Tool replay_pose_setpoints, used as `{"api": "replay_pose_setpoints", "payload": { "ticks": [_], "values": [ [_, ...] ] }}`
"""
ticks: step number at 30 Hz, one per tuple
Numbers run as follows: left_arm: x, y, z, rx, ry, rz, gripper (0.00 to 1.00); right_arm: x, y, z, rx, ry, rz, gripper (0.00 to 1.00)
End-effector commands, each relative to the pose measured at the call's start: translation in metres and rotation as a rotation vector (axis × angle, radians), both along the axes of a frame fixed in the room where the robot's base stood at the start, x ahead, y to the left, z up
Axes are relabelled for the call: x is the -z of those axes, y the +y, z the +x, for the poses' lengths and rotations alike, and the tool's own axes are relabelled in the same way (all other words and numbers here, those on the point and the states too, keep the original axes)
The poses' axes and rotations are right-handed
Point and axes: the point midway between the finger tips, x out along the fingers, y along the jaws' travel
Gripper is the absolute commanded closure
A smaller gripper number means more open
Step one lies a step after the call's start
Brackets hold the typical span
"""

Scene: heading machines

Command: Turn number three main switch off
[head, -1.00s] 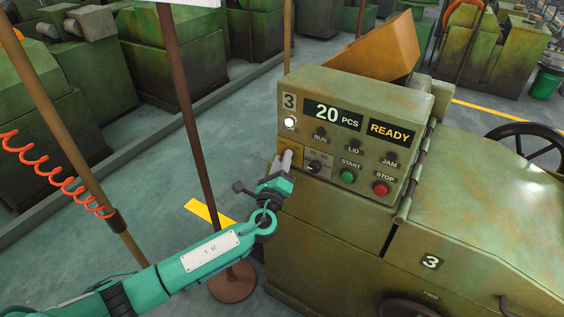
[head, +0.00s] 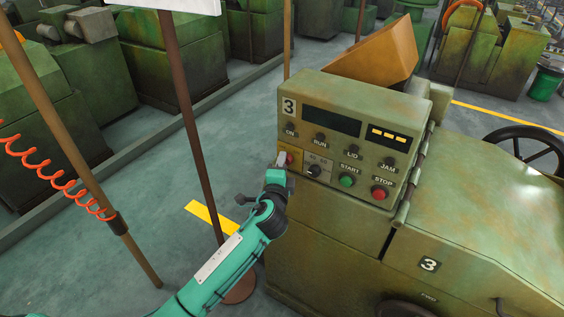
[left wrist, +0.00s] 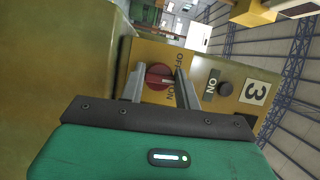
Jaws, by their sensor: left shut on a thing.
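Machine number three's control box (head: 345,125) stands in the middle of the head view. Its main switch is a red rotary knob (left wrist: 157,76) on a yellow plate marked OFF and ON, clear in the left wrist view. My left gripper (head: 282,159) is at the box's lower left corner, its two fingers (left wrist: 160,86) shut on the red knob, one on each side. The display (head: 331,121) is dark, a smaller panel (head: 388,134) shows yellow dashes, and the ON lamp (head: 290,126) is unlit. My right gripper is not in view.
A green START button (head: 346,181), a red STOP button (head: 379,193) and a black selector (head: 314,171) sit close right of the gripper. A brown post (head: 188,110) and a coiled red hose (head: 60,180) stand left of the box.

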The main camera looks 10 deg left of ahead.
Motion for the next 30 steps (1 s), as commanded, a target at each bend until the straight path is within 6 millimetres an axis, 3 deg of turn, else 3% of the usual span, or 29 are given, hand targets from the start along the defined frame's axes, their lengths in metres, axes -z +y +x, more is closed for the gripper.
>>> {"api": "replay_pose_setpoints", "payload": {
  "ticks": [18,30],
  "values": [
    [-0.004,0.000,0.000,-0.001,0.173,-0.520,0.90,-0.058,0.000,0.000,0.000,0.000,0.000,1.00],
    [-0.002,0.001,0.000,0.000,0.227,-0.688,0.90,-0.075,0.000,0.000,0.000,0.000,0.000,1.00]
  ]
}}
